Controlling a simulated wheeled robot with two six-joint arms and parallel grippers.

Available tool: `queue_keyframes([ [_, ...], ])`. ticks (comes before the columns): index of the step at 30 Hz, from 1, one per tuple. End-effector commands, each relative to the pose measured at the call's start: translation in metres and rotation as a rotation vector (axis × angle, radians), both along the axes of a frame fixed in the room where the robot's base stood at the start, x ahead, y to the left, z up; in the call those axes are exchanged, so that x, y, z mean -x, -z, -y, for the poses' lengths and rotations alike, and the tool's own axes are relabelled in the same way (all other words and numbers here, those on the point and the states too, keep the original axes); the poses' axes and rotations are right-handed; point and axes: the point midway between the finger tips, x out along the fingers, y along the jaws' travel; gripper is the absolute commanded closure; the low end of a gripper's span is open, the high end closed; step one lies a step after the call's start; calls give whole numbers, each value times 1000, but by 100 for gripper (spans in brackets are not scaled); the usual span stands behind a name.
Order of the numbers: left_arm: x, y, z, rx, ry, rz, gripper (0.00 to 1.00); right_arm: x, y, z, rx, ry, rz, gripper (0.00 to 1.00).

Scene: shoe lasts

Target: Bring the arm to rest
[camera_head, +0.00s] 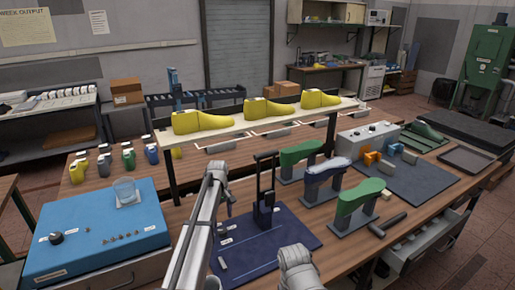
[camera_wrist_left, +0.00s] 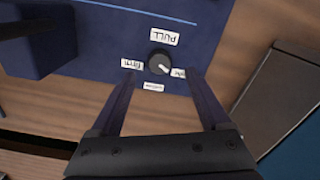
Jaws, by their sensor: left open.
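My left arm comes up from the bottom of the head view, and its gripper (camera_head: 228,207) hangs above the left part of a dark blue board (camera_head: 282,249). In the left wrist view my left gripper (camera_wrist_left: 159,76) is open, with both fingers spread and nothing between them that it holds. A dark round knob (camera_wrist_left: 159,62) with small white labels, one reading PULL, shows on the board between the fingertips. I cannot tell how far above the board the fingertips are.
A black upright fixture (camera_head: 264,190) stands on the board. Green lasts (camera_head: 357,194) and a blue-white last (camera_head: 325,170) stand to its right. A raised shelf (camera_head: 250,137) holds yellow lasts (camera_head: 268,108).

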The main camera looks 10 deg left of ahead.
Motion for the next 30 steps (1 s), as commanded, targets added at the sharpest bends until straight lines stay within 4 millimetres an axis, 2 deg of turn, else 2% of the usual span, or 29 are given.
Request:
queue_keyframes([
  [5,88,0,62,-17,260,-14,20,0,0,0,0,0,0,50],
  [9,179,0,111,-37,564,-34,20,0,0,0,0,0,0,50],
  [12,240,-1,134,-51,771,-49,20,0,0,0,0,0,0,50],
  [15,290,-1,149,-61,950,-63,20,0,0,0,0,0,0,50],
  [18,327,-1,156,-69,1085,-74,20,0,0,0,0,0,0,50],
  [21,348,-2,159,-74,1172,-83,20,0,0,0,0,0,0,50],
  [23,355,-2,160,-76,1202,-85,20,0,0,0,0,0,0,50],
  [30,356,-2,162,-77,1223,-88,20,0,0,0,0,0,0,50],
])
